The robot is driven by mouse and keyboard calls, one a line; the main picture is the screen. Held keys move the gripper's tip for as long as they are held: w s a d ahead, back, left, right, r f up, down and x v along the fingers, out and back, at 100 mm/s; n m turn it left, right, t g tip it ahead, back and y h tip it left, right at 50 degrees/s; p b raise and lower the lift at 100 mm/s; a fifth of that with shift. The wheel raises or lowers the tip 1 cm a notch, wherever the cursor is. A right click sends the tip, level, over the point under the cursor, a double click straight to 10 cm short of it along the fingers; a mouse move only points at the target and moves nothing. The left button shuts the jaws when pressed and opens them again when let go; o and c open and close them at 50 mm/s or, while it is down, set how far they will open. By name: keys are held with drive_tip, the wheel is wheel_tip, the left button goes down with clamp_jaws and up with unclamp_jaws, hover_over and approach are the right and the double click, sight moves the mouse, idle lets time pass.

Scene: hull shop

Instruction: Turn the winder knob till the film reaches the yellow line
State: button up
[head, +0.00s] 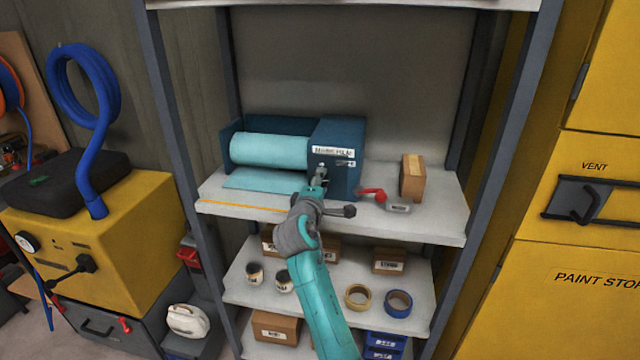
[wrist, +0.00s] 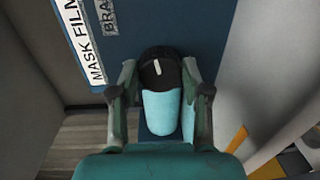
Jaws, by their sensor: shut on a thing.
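The blue mask film dispenser (head: 338,135) stands on the upper shelf with a light teal roll (head: 268,150) in it. The film (head: 262,181) lies flat on the shelf in front of the roll. Its front edge is short of the yellow line (head: 240,206) near the shelf's front edge, with a strip of bare shelf between. My gripper (head: 318,182) is at the dispenser's front right face. In the wrist view my gripper (wrist: 160,82) is shut on the black winder knob (wrist: 158,66), one finger on each side. A white mark shows on the knob.
Shelf uprights (head: 185,150) flank the bay. Cans, boxes and tape rolls (head: 398,303) sit on the shelf below.

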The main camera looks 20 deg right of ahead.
drive_tip(key=m, duration=0.4)
drive_tip(key=shift+f, duration=0.1)
drive_tip(key=m, duration=0.3)
drive_tip(key=shift+m+t+y, duration=0.3)
drive_tip(key=shift+m, duration=0.1)
drive_tip(key=m, duration=0.4)
drive_tip(key=shift+f, duration=0.15)
drive_tip(key=shift+f+m+t, duration=0.1)
drive_tip(key=shift+m+t, duration=0.2)
drive_tip(key=shift+m, duration=1.6)
drive_tip(key=o, duration=1.2)
drive_tip(key=shift+c, duration=0.2)
drive_tip(key=shift+a, duration=0.1)
